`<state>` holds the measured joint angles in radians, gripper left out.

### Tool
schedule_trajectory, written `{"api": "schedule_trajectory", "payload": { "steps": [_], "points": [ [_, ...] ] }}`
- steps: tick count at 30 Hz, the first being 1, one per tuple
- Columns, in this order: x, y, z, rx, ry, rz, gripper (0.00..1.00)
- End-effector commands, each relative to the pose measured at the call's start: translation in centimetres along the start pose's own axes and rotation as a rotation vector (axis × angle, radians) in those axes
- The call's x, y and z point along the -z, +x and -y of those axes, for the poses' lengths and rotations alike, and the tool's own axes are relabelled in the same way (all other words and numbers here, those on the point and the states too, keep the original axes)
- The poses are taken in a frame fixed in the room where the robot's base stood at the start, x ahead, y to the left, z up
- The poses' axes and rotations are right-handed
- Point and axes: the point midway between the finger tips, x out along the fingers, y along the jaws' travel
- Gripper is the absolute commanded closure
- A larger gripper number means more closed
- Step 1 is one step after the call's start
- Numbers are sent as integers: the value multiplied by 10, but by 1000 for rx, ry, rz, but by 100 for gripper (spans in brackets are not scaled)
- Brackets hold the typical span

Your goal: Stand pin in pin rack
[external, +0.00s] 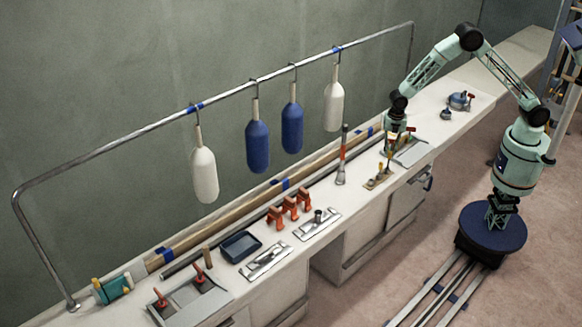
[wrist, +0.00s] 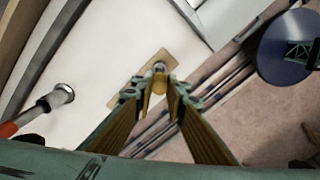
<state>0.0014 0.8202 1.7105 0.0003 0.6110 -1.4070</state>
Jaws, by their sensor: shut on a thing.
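The pin rack (external: 371,185) is a small tan plate on the white bench top, below my gripper in the external view. In the wrist view the rack (wrist: 171,62) shows as a tan plate beyond my fingertips. My gripper (wrist: 159,88) points down over the rack, its two long yellowish fingers closing in toward a small tan, rounded piece. I take this piece (wrist: 158,87) to be the pin; a grey round end or fitting shows just past it. The fingers hide much of it, and I cannot tell whether it is seated. My gripper (external: 390,155) is small in the external view.
A red-and-grey upright tool (external: 342,160) stands close left of the rack. A grey sloped panel (external: 411,152) lies to its right. Orange clamps (external: 290,208) and metal plates (external: 318,225) lie farther left. Fenders (external: 292,128) hang from the rail behind.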

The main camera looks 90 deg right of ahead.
Motion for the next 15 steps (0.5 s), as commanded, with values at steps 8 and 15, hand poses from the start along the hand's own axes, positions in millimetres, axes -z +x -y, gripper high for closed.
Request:
{"api": "schedule_trajectory", "payload": {
  "steps": [8,15],
  "points": [
    [0,11,0,0,0,0,98],
    [0,20,0,-1,0,0,98]
  ]
}}
